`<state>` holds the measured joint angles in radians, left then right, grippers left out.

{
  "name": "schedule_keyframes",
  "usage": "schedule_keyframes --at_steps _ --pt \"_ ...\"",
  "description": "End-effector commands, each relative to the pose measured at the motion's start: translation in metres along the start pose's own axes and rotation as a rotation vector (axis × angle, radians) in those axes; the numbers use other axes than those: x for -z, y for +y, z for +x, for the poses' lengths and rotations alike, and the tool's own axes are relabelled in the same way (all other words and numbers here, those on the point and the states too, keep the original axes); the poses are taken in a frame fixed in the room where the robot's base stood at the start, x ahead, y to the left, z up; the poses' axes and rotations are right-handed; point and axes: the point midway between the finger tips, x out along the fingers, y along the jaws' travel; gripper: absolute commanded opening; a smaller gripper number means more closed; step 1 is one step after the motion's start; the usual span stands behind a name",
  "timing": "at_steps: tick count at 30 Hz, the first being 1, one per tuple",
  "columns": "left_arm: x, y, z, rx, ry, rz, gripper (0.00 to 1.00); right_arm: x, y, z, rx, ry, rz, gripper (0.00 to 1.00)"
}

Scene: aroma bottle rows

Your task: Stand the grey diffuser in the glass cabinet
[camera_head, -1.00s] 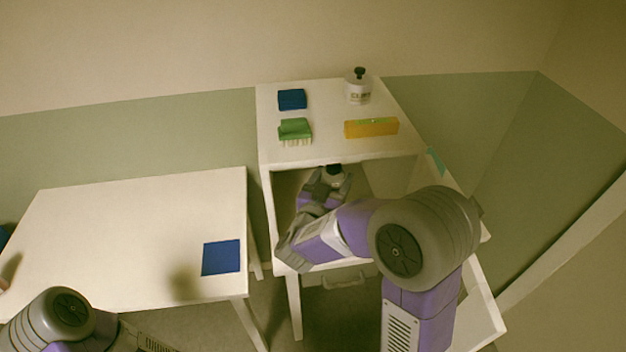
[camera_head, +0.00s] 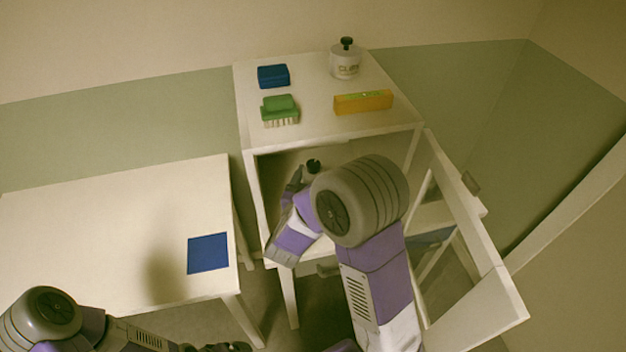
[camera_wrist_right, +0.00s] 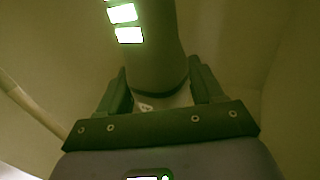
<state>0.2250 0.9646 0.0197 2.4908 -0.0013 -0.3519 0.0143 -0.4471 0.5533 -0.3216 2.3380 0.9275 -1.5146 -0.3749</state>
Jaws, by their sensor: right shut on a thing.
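The cabinet (camera_head: 247,165) is a white unit with an open front, and its framed door (camera_head: 485,245) stands open on the right. My right gripper (camera_head: 304,174) reaches into the cabinet's opening, partly hidden by my own arm. It is shut on the grey diffuser, whose dark cap (camera_head: 313,165) shows just above the fingers. In the right wrist view the diffuser's body (camera_wrist_right: 150,55) stands between the two fingers (camera_wrist_right: 160,92). Its base and any contact with the cabinet floor are hidden. My left arm is at the bottom left, its gripper (camera_head: 232,347) cut by the frame edge.
On the cabinet top are a blue block (camera_head: 273,76), a green brush (camera_head: 280,110), a yellow bar (camera_head: 363,102) and a white bottle (camera_head: 345,66) with a black cap. A white table (camera_head: 100,230) with a blue square (camera_head: 208,254) stands left. The open door borders my right arm.

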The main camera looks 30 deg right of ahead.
Motion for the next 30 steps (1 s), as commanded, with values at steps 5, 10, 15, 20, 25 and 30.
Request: schedule_keyframes --at_steps 5,10,15,20,25,30 --pt "0.000 0.000 -0.001 0.000 0.000 0.000 1.00 0.002 0.000 0.000 0.000 0.002 0.002 0.12" --pt "0.000 -0.001 0.003 0.000 0.001 0.000 1.00 -0.003 0.000 0.000 0.000 0.002 0.002 0.12" --pt "0.000 -0.001 0.002 0.000 0.001 0.000 1.00 -0.002 0.000 0.000 0.000 0.001 0.001 0.91" --pt "0.000 -0.001 0.002 0.000 0.001 0.000 1.00 -0.002 0.000 0.000 0.000 0.001 0.001 0.92" --pt "0.000 0.000 0.000 0.000 0.001 0.000 1.00 0.000 0.000 0.000 0.000 0.001 0.001 0.92" --pt "0.000 0.002 -0.004 0.000 0.000 0.000 1.00 0.002 -0.001 -0.017 0.004 -0.001 -0.001 0.92"
